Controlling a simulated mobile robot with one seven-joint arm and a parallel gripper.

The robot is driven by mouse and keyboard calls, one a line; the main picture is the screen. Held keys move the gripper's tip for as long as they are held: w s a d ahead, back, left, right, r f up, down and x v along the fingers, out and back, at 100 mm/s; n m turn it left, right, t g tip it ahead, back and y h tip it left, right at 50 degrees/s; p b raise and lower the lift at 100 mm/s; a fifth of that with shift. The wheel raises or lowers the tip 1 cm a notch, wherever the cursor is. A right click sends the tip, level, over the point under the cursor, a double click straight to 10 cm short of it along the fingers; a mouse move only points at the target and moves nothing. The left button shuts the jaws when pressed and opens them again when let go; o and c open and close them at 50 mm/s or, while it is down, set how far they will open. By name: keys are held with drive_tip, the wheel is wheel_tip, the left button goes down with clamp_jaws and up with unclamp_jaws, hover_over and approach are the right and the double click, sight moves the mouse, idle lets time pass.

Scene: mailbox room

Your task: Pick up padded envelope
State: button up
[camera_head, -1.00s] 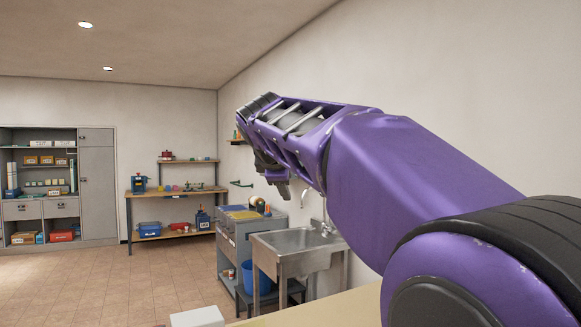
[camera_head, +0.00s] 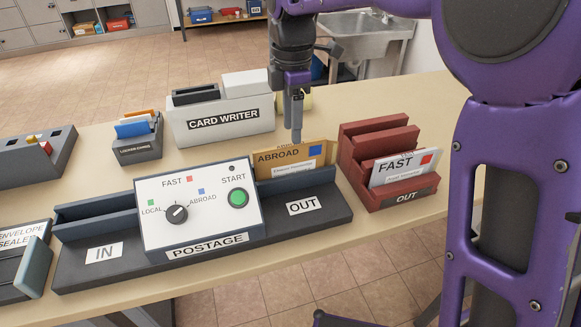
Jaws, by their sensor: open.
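The padded envelope (camera_head: 282,163) is tan, marked ABROAD with a blue square. It stands upright in the OUT side of the postage machine (camera_head: 300,225), its lower part hidden by the slot's front wall. My gripper (camera_head: 296,138) points down right at the envelope's top edge, a little right of its middle. The jaws are open, seen nearly edge-on, so one finger hides the other. I cannot tell whether the fingers straddle the envelope or hang just behind it.
A red OUT rack (camera_head: 405,195) with a white FAST envelope (camera_head: 403,170) stands close on the right. The card writer (camera_head: 222,118) is behind left, a small card box (camera_head: 137,145) farther left. An envelope sealer (camera_head: 20,262) sits at the left edge.

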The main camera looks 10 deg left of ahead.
sight(290, 145)
drive_tip(key=shift+a+f+b, duration=0.2)
drive_tip(key=shift+f+b, duration=0.55)
drive_tip(key=shift+f, duration=2.75)
clamp_jaws()
